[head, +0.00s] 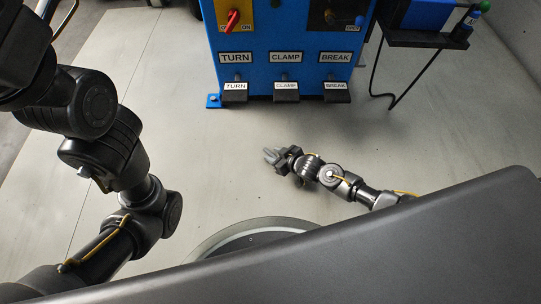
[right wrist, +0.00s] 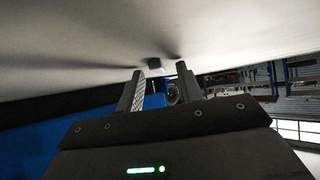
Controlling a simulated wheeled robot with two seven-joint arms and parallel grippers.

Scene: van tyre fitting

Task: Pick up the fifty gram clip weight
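My right gripper (head: 271,156) is low over the pale floor, in front of the blue machine in the head view. In the right wrist view its two fingers (right wrist: 159,82) stand apart with a gap between them. A small grey block (right wrist: 154,64) shows on the floor, just beyond the fingertips and in line with the gap. It may be the fifty gram clip weight, but no marking can be read. In the head view I cannot tell it apart from the grey fingers. My left arm links show at the left; the left gripper is out of view.
The blue tyre machine (head: 283,45) stands ahead with TURN, CLAMP and BREAK pedals at its foot and a red switch (head: 232,21). A dark shelf (head: 425,39) with a blue box is at the upper right. The floor (head: 190,130) around the right gripper is clear.

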